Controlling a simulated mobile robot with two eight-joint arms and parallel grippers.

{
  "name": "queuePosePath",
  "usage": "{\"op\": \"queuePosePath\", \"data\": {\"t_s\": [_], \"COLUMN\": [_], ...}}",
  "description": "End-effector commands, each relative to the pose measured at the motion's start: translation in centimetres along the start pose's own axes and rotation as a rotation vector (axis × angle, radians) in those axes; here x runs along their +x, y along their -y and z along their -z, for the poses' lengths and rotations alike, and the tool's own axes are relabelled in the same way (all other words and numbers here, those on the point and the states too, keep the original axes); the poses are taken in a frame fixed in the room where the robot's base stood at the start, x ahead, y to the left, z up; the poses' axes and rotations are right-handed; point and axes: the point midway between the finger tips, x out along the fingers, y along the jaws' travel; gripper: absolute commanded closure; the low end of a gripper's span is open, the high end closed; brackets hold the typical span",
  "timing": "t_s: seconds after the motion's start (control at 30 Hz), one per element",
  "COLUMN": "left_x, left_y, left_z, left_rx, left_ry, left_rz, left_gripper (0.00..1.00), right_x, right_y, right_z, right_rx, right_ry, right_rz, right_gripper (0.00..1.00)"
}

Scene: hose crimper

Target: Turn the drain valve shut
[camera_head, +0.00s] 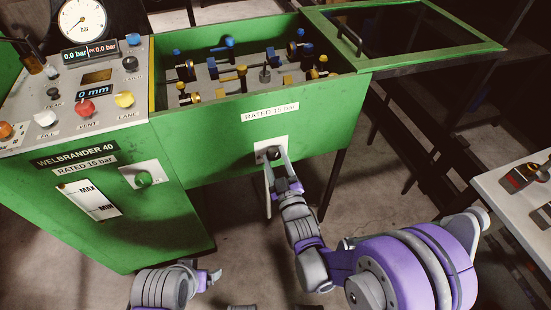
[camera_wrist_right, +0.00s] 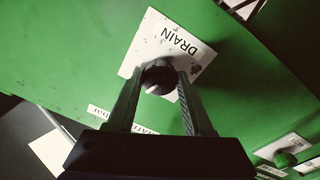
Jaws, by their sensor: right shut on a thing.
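The drain valve is a dark round knob (camera_wrist_right: 158,77) on a white plate marked DRAIN (camera_wrist_right: 165,42), on the green front of the machine. It also shows in the head view (camera_head: 273,153) below the RATED 15 bar label. My right gripper (camera_head: 279,158) is at the knob. In the right wrist view its two fingers (camera_wrist_right: 157,88) stand on either side of the knob and are shut on it. The fingers hide part of the knob. My left gripper (camera_head: 215,276) is low in the head view, away from the machine, and its finger opening is unclear.
The control panel with a gauge (camera_head: 82,20) and coloured knobs is at upper left. An open tank (camera_head: 250,75) holds several blue and yellow fittings. A table (camera_head: 520,195) stands at right.

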Motion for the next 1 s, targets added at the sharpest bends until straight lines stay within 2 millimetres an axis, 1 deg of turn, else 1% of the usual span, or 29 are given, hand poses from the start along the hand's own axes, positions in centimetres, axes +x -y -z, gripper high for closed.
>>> {"op": "queuePosePath", "data": {"t_s": [0.2, 0.43, 0.7, 1.0], "left_x": [-0.06, -0.11, -0.13, -0.14], "left_y": [0.00, 0.00, 0.00, 0.00], "left_z": [0.02, 0.02, 0.03, 0.03], "left_rx": [0.000, 0.000, 0.000, 0.000], "left_ry": [0.000, 0.000, 0.000, 0.000], "left_rz": [0.000, 0.000, 0.000, 0.000], "left_gripper": [0.17, 0.17, 0.17, 0.17], "right_x": [-0.01, -0.01, -0.01, -0.01], "right_y": [-0.07, -0.08, -0.09, -0.08], "right_z": [-0.07, -0.07, -0.07, -0.07], "right_rx": [-0.166, -0.287, -0.350, -0.359], "right_ry": [-0.008, -0.014, -0.018, -0.019], "right_rz": [0.009, 0.016, 0.019, 0.020], "right_gripper": [1.00, 1.00, 1.00, 1.00]}}
